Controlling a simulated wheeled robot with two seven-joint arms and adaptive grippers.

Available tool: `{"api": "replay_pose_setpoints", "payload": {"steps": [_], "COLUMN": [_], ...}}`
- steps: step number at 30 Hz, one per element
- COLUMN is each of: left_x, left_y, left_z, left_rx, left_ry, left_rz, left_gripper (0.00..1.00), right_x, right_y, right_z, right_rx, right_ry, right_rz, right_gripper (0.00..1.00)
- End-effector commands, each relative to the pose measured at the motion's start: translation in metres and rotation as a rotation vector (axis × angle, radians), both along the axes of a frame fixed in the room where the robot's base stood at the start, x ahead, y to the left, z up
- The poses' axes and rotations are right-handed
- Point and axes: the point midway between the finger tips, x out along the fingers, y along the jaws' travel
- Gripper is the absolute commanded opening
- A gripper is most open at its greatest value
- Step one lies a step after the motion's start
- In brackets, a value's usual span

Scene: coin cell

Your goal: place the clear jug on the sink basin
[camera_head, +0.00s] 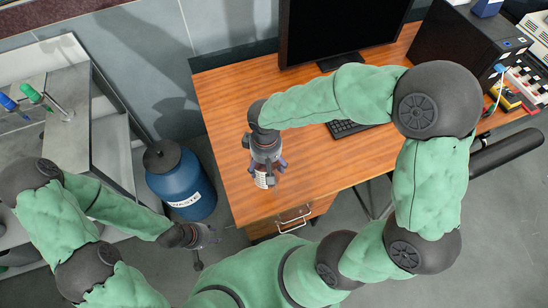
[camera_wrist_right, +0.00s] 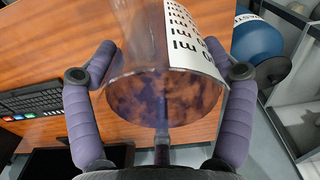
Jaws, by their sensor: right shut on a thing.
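The clear jug (camera_wrist_right: 150,60) is transparent with a white scale label. My right gripper (camera_head: 266,170) is shut on it, with purple fingers (camera_wrist_right: 160,95) on both sides of it. In the head view the jug (camera_head: 264,181) shows small below the gripper, over the left part of the wooden desk. My left gripper (camera_head: 208,240) is empty, its fingers apart, low over the floor near the blue bin. The grey sink unit (camera_head: 75,110) stands at the far left with blue and green taps; my left arm hides part of it, and the basin's outline is unclear.
A blue waste bin (camera_head: 183,185) with a dark lid stands between the sink unit and the desk (camera_head: 225,100). A monitor (camera_head: 340,30), a keyboard (camera_head: 350,128) and a black box (camera_head: 460,45) stand on the desk. The desk's left front part is clear.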

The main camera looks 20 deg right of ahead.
Motion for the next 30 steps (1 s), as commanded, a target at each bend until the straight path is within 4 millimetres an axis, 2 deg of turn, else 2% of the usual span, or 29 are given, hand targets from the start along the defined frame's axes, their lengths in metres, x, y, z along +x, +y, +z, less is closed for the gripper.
{"api": "replay_pose_setpoints", "payload": {"steps": [1,6,9,13,23,30], "left_x": [0.0,0.0,0.0,0.0,0.0,0.0], "left_y": [0.0,0.0,0.0,0.0,0.0,0.0], "left_z": [-0.005,-0.014,-0.021,-0.028,-0.034,-0.051], "left_rx": [0.0,0.0,0.0,0.0,0.0,0.0], "left_ry": [0.0,0.0,0.001,0.0,0.0,0.001], "left_rz": [0.0,0.0,0.0,0.0,0.0,0.0], "left_gripper": [0.4,0.4,0.4,0.4,0.4,0.4], "right_x": [0.009,0.038,0.048,0.06,0.073,0.074], "right_y": [-0.007,-0.03,-0.038,-0.046,-0.056,-0.057], "right_z": [-0.008,-0.024,-0.044,-0.06,-0.078,-0.11], "right_rx": [0.0,0.0,-0.001,0.0,0.0,-0.001], "right_ry": [0.002,0.001,0.005,0.001,0.001,0.002], "right_rz": [-0.006,-0.005,-0.003,-0.002,0.0,0.0], "right_gripper": [0.43,0.43,0.43,0.43,0.43,0.43]}}
